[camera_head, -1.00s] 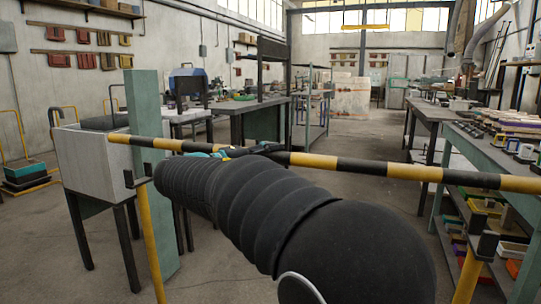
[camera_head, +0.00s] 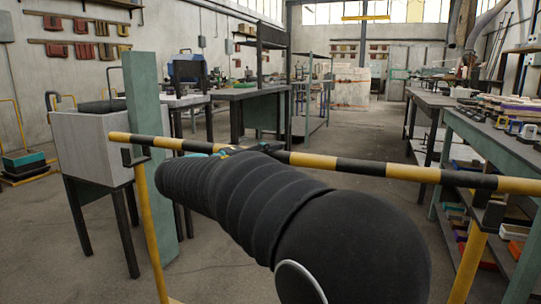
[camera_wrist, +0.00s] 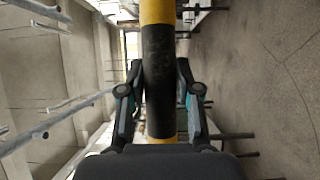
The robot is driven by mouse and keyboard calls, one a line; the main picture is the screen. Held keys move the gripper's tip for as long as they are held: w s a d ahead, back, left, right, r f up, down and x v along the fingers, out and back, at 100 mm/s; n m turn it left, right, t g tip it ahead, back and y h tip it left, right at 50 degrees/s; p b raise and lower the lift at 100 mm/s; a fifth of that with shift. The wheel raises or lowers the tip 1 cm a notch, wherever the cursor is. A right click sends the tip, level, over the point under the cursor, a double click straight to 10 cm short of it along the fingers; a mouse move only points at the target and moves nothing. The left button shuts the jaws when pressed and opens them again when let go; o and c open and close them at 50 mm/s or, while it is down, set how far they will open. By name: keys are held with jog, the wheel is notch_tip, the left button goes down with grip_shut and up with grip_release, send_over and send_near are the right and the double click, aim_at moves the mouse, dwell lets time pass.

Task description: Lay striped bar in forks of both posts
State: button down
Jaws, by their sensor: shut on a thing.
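The long yellow-and-black striped bar (camera_head: 405,172) runs nearly level across the head view. My gripper (camera_head: 240,151) is shut on its middle, partly hidden behind my arm. In the wrist view the bar (camera_wrist: 158,65) passes between the two fingers (camera_wrist: 158,92). The left yellow post (camera_head: 149,225) has a dark fork (camera_head: 136,159) close under the bar's left part. The right yellow post (camera_head: 468,265) has a dark fork (camera_head: 489,214) just below the bar's right part. I cannot tell whether the bar touches either fork.
A teal-green column (camera_head: 143,110) stands behind the bar's left part, beside a grey box on a dark-legged stand (camera_head: 85,148). A workbench with shelves (camera_head: 490,140) stands at the right, near the right post. The floor (camera_head: 365,205) between the posts is open.

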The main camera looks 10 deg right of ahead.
jog(key=shift+f+b, duration=0.45)
jog(key=shift+f, duration=1.85)
jog(key=c, duration=0.7)
grip_release()
jog(key=shift+f, duration=0.15)
